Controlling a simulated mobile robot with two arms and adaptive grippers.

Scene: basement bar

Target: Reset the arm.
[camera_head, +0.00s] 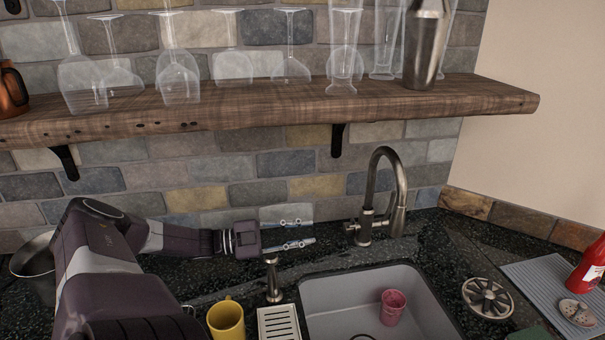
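My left arm comes in from the left and reaches across the dark counter. Its gripper (304,232) points right, toward the tall metal faucet (371,205). The two thin fingers are apart, one above the other in the picture, with nothing between them. The fingertips show short of the faucet, with a gap between. The gripper appears above a small metal dispenser (273,282) at the sink's back left; whether they touch cannot be told. My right gripper is not in view.
A wooden shelf (270,108) with upside-down glasses and a metal shaker (424,45) runs above. A grey sink (345,287) holds a pink cup (392,307). A yellow mug (226,320) stands left of it. A red bottle (588,268) is at far right.

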